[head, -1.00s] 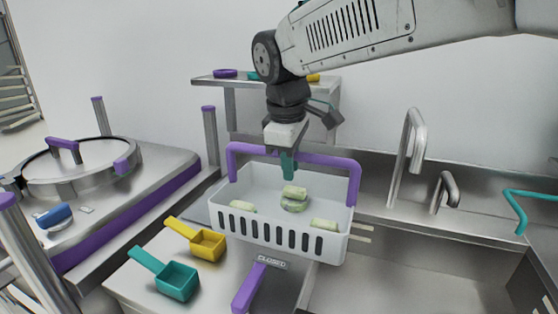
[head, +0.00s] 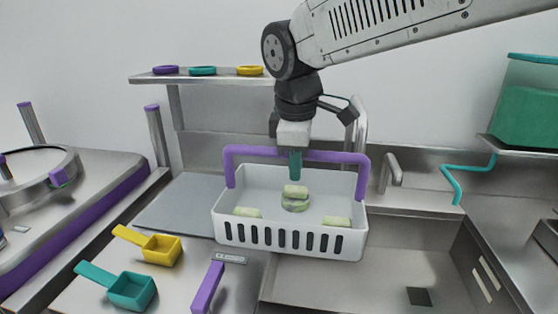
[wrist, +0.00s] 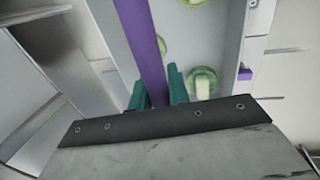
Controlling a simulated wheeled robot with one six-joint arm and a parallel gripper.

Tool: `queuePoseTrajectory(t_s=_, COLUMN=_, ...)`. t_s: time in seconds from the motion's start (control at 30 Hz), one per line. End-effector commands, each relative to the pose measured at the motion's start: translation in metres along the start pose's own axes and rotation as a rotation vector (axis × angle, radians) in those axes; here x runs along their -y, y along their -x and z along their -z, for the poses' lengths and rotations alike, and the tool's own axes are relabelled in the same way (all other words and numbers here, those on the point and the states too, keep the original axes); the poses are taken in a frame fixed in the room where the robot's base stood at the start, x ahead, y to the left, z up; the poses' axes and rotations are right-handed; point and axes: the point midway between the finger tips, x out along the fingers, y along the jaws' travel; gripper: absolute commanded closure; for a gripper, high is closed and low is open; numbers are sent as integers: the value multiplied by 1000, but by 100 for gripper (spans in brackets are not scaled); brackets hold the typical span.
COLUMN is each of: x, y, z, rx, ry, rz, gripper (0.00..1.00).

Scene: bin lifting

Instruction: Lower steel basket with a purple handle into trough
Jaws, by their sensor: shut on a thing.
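The basket (head: 290,221) is pale grey with slots along its front wall and a purple handle (head: 232,168) arched over it. My gripper (head: 294,165) is shut on the top bar of the handle, and the basket hangs level below it. Several pale green pieces lie inside. In the wrist view the teal fingers (wrist: 158,92) sit on both sides of the purple bar, with the basket floor (wrist: 212,40) beyond. The steel trough (head: 365,290) is at the lower right in the head view. The basket hides its back left part, and the gap between them cannot be judged.
A yellow scoop (head: 160,249) and a teal scoop (head: 130,290) lie on the counter left of the basket. A purple lever (head: 207,288) stands in front. A tap (head: 391,172) and a teal pipe (head: 455,180) are behind the trough. A shelf (head: 200,79) is at the back.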

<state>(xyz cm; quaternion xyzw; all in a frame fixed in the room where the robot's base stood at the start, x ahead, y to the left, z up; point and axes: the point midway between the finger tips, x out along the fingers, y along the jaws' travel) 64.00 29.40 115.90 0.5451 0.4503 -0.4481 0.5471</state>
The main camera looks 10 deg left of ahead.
Motion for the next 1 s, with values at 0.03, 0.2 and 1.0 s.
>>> queuePoseTrajectory(t_s=0.03, x=-1, y=1, z=-7, rx=-1, ry=-4, rz=-3, gripper=100)
queuePoseTrajectory(t_s=0.2, x=-1, y=1, z=-26, rx=-1, ry=-4, rz=-2, gripper=100)
queuePoseTrajectory(t_s=1.0, x=-1, y=1, z=-116, rx=-1, ry=-4, rz=-2, gripper=100)
